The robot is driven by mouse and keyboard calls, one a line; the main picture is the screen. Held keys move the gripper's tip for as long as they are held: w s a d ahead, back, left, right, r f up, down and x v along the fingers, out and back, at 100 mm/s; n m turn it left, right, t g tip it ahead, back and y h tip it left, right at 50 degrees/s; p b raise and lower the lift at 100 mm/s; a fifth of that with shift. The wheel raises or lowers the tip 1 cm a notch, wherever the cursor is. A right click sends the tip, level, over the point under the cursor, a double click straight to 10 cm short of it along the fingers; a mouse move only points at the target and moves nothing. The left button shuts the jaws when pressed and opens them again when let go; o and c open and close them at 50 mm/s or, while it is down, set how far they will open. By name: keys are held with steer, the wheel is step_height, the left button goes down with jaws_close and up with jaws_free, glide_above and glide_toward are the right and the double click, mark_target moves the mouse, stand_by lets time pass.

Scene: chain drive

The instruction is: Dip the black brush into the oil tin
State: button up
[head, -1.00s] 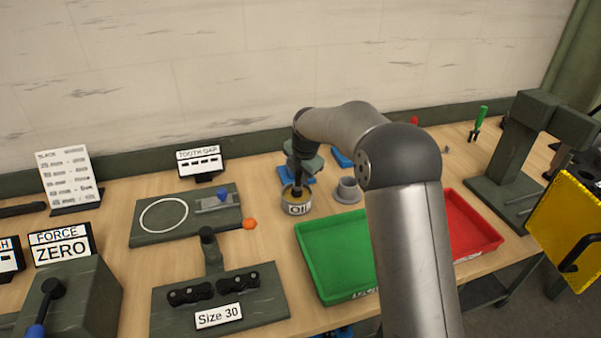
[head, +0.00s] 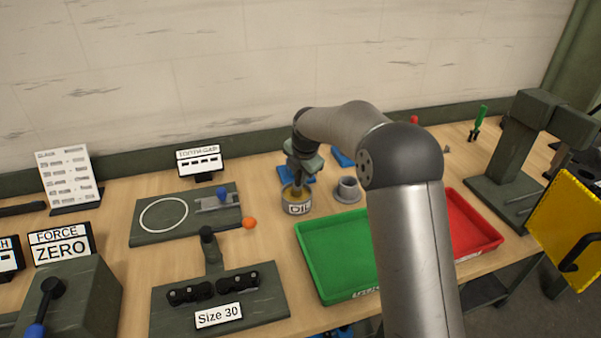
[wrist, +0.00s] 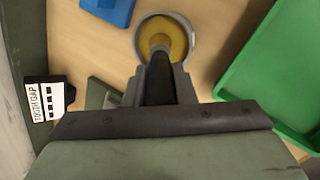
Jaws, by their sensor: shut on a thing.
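The oil tin (head: 298,202) is a short round tin with a white OIL label, standing on the wooden bench left of the green tray. It also shows in the wrist view (wrist: 190,48) with yellow oil inside. My gripper (head: 299,170) is just above the tin, pointing down. In the wrist view my gripper (wrist: 159,88) is shut on the dark handle of the black brush (wrist: 160,72). The brush's lower end reaches over the tin's mouth, against the yellow. How deep its tip sits is hard to tell.
A grey stepped cup (head: 348,190) stands right of the tin. The green tray (head: 308,262) and red tray (head: 490,236) lie to the right. An orange piece (head: 249,223) and the tooth gap plate (head: 152,237) are to the left. Blue pieces (wrist: 108,10) lie behind the tin.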

steer(key=shift+r+p, duration=2.3)
steer(key=shift+r, duration=1.2)
